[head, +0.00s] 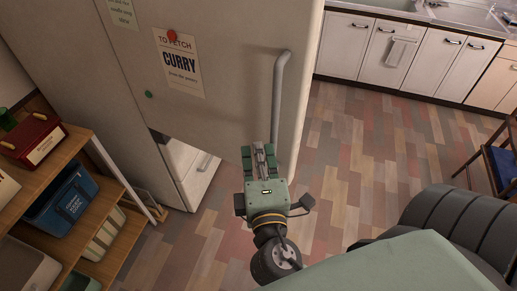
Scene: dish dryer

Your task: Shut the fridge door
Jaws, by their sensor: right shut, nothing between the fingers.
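The fridge door (225,85) is a large grey-white panel in the head view, with a vertical grey bar handle (279,95) near its right edge. The door stands open, swung out from the fridge body (75,85); its bottom edge angles away from the lower drawer front (194,172). My right gripper (259,150) is shut and empty, in front of the lower part of the door, just left of the handle's lower end. I cannot tell whether it touches the door. My left gripper is not in view.
A wooden shelf (85,135) with a red box (32,138) and a blue crate (62,200) stands at left. White cabinets (385,50) line the back. A chair (495,165) is at right. The plank floor (365,140) between is clear.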

